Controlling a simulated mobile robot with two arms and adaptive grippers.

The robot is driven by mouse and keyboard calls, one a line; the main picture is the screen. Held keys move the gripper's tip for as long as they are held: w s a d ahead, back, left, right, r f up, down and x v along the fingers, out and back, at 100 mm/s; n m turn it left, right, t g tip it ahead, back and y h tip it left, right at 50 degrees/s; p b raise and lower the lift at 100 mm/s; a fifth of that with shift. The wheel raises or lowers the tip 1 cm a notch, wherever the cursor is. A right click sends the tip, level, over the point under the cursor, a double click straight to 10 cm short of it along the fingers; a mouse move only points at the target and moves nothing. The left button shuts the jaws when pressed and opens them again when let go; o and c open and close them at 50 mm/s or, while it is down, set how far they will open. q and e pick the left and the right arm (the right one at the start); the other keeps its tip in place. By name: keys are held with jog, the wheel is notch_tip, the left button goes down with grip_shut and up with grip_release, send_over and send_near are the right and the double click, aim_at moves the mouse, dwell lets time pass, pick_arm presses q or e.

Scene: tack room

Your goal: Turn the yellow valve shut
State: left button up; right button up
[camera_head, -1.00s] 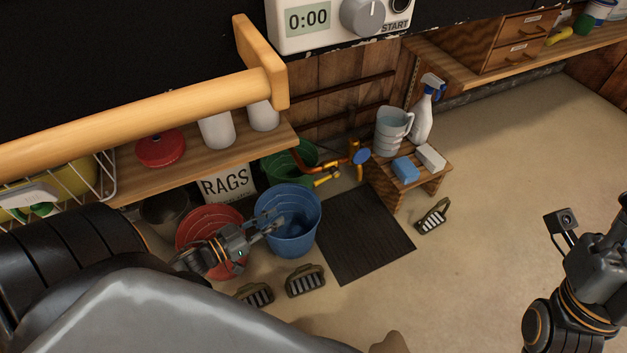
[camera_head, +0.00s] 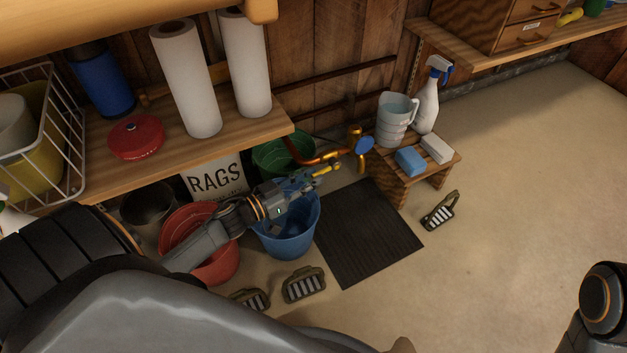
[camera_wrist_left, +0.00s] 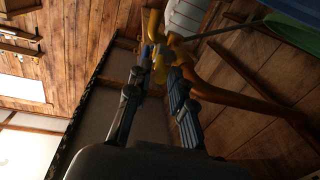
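The yellow valve (camera_head: 328,168) is on a copper-orange pipe (camera_head: 318,157) low by the wall, behind the blue bucket. A round blue handle (camera_head: 365,145) sits to its right on the same pipework. My left gripper (camera_head: 311,183) reaches over the blue bucket, with its fingertips close to the yellow part. In the left wrist view my two fingers (camera_wrist_left: 160,75) are apart, and yellow fittings (camera_wrist_left: 160,55) show at and just beyond their tips. I cannot tell whether they touch. My right gripper is outside the picture; only part of that arm shows at lower right.
A blue bucket (camera_head: 287,240) stands under my left gripper, with a red tub (camera_head: 222,268) to its left and a green bucket (camera_head: 270,160) behind. A small wooden stool (camera_head: 395,183) holds a jug (camera_head: 396,120) and spray bottle (camera_head: 428,100). A dark mat (camera_head: 368,235) lies in front.

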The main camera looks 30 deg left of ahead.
pick_arm(q)
jog(key=shift+w+d, duration=0.25)
jog(key=shift+w, duration=0.4)
grip_shut()
